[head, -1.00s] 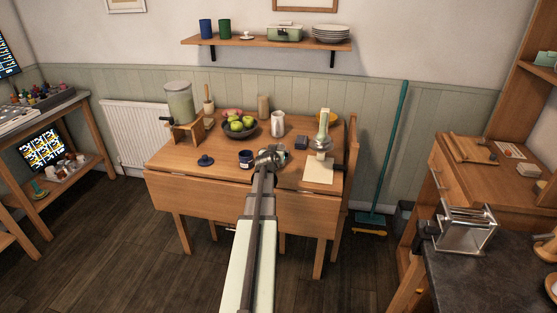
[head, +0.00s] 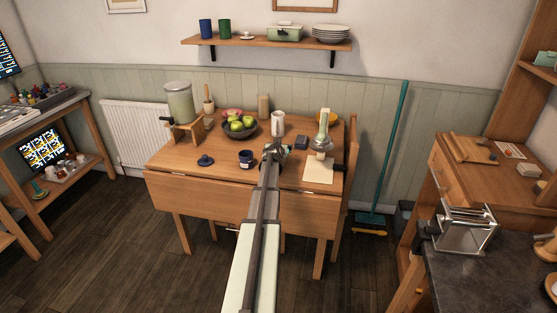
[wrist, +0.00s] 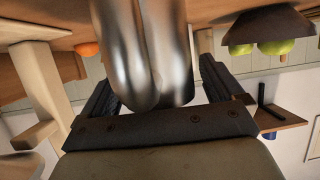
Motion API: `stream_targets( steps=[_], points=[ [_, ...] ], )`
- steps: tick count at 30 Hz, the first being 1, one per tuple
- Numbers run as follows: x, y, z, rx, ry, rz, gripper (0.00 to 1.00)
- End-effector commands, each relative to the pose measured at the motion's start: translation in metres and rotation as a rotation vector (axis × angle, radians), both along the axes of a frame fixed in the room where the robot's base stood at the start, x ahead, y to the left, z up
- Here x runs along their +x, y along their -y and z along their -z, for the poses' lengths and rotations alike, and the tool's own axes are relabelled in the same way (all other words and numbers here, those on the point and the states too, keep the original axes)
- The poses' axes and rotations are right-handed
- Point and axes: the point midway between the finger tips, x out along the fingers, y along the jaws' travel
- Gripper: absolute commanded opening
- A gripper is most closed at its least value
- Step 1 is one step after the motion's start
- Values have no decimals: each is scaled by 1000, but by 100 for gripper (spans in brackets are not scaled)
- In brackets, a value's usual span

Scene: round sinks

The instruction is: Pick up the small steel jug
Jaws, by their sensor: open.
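The small steel jug (wrist: 150,45) fills the upper middle of the wrist view as a shiny, rounded metal body, its top cut off by the frame edge. My gripper (wrist: 155,82) is open, with one dark finger on each side of the jug. I cannot tell whether either finger touches it. In the head view my gripper (head: 272,152) is over the middle of the wooden table (head: 225,170) and largely hides the jug there.
A bowl of green apples (head: 240,124) and a white jug (head: 277,123) stand behind.

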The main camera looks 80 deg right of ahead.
Motion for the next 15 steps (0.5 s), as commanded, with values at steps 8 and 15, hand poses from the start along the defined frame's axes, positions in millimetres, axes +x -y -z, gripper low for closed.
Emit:
stream_targets(
  steps=[8, 15],
  points=[
    [0, 2, 1, 0, 0, 0, 92],
    [0, 2, 1, 0, 0, 0, 69]
  ],
)
